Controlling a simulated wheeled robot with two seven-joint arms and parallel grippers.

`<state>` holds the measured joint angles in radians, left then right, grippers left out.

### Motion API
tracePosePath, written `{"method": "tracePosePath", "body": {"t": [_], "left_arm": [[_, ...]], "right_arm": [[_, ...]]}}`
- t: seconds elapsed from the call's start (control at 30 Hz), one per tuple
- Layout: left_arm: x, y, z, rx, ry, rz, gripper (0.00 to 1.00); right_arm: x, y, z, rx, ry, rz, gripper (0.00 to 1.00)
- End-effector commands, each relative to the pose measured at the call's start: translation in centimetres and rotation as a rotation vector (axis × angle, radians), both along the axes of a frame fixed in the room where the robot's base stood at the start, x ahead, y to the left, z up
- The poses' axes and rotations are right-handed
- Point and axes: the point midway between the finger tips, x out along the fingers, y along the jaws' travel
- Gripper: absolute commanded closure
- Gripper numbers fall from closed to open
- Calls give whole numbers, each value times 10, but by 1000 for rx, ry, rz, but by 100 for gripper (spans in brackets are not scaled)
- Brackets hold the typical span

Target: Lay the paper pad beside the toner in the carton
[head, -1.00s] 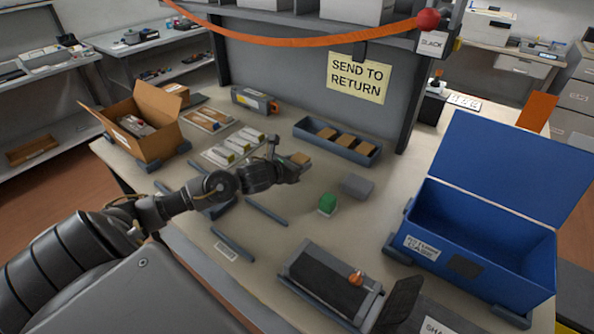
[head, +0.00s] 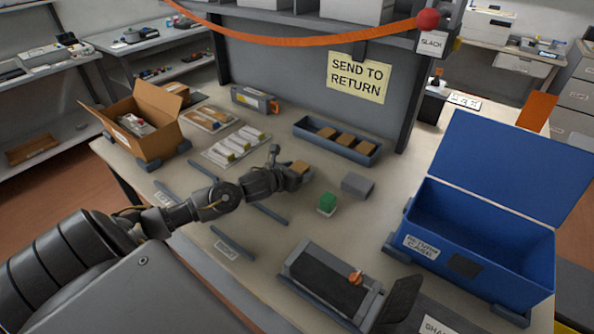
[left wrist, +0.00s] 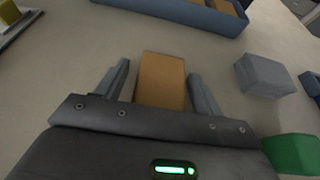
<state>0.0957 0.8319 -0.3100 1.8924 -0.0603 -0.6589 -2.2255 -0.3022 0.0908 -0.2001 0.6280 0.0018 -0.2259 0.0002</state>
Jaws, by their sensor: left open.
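The paper pad (head: 301,167) is a small brown block. My left gripper (head: 297,175) is at it in the middle of the table, fingers apart. In the left wrist view the pad (left wrist: 161,80) lies between the two open fingers (left wrist: 157,85), with a gap on each side. The open brown carton (head: 160,143) stands at the table's left. The toner (head: 135,124) lies inside it, partly hidden by the carton's walls. My right gripper is not in view.
A blue-grey tray (head: 365,153) holds more brown pads behind my gripper. A grey block (head: 357,184) and a green block (head: 327,201) lie to the right. A large open blue bin (head: 480,272) stands at far right. Flat packs (head: 237,146) lie between gripper and carton.

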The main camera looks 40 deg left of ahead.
Motion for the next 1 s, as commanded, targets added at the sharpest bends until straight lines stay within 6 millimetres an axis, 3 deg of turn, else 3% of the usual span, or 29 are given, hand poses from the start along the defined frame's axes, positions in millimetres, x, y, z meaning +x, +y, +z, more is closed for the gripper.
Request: {"method": "tracePosePath", "body": {"t": [0.23,0.7,1.0], "left_arm": [[-3,0,4,2,1,-1,32],[-89,-3,37,2,3,-4,32],[-110,-2,48,0,1,-1,32]], "right_arm": [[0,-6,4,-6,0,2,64],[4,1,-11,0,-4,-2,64],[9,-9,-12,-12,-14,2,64]]}}
